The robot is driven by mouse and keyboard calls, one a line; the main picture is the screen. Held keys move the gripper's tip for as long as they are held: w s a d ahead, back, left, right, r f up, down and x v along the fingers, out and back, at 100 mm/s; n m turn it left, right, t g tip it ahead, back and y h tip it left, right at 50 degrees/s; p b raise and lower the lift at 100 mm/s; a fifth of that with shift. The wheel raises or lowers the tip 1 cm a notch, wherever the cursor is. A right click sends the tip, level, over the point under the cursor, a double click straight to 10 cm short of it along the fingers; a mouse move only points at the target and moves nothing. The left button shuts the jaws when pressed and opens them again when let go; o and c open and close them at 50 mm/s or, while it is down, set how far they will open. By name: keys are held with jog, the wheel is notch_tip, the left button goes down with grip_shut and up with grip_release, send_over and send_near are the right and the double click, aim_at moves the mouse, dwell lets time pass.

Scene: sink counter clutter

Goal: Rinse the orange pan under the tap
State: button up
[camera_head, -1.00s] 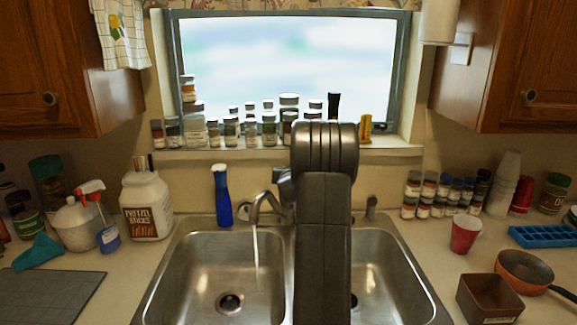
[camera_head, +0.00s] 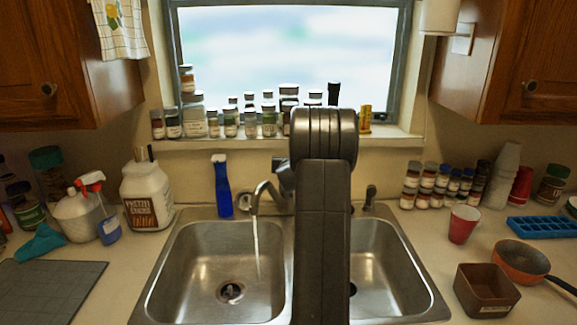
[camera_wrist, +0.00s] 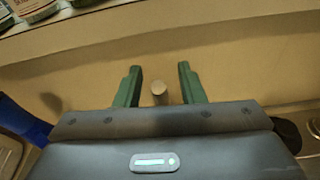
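The orange pan (camera_head: 521,262) sits on the counter at the right, its dark handle pointing to the lower right, behind a brown square container. The tap (camera_head: 264,193) stands behind the double sink, and a stream of water falls from it into the left basin (camera_head: 220,270). My arm rises in front of the sink divider and hides part of the right basin. In the wrist view my gripper (camera_wrist: 159,88) has its two green fingers apart with nothing held. It faces the wall below the window sill, far from the pan.
The brown container (camera_head: 487,290), a red cup (camera_head: 463,224) and a blue ice tray (camera_head: 543,227) stand near the pan. Spice jars (camera_head: 440,186) line the wall.

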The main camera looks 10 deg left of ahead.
jog(key=b+v, duration=0.4)
jog(key=v, duration=0.9)
jog(key=shift+s, duration=0.25)
jog(key=p+x, duration=0.4)
jog(key=x, duration=0.8)
jog(key=shift+w, duration=0.4)
jog(key=shift+w+a+f, duration=0.1)
jog(key=shift+w+a, duration=0.05)
jog(key=shift+w, duration=0.35)
jog(key=shift+s, duration=0.1)
